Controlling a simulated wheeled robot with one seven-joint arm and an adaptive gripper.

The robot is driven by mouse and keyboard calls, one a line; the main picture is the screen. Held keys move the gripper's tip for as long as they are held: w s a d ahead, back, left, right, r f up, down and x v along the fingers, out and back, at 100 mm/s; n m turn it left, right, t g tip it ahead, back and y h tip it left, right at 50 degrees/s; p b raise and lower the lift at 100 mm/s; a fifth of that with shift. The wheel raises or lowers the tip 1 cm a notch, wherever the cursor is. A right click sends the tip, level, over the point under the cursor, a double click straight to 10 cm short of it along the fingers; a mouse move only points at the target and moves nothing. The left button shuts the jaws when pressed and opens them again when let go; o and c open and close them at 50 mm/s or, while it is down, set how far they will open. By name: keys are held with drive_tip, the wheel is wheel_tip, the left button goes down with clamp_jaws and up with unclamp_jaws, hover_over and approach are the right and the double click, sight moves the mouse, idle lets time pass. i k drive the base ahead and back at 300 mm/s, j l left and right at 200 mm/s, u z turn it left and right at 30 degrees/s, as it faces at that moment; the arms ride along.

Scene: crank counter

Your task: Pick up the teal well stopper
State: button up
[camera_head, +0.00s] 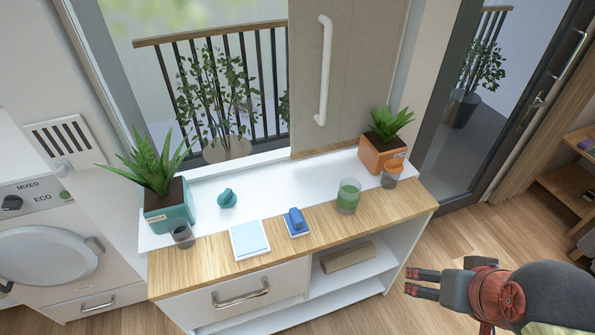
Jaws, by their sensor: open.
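A small teal piece with a raised grip, which looks like the teal well stopper (227,199), rests on the white back strip of the counter, right of the teal planter (168,219). My gripper (421,283) is at the lower right, beyond the counter's right end and far from the stopper. Its two dark fingers point left, are open, and hold nothing.
The wooden counter (335,235) holds a grey cup (183,236), a light blue pad (250,239), a blue-handled block (295,221), a green-filled glass (348,197), another cup (390,177) and an orange planter (382,155). A white-handled panel (332,80) hangs behind.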

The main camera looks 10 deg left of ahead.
sight(228, 198)
drive_tip(key=u, duration=1.4)
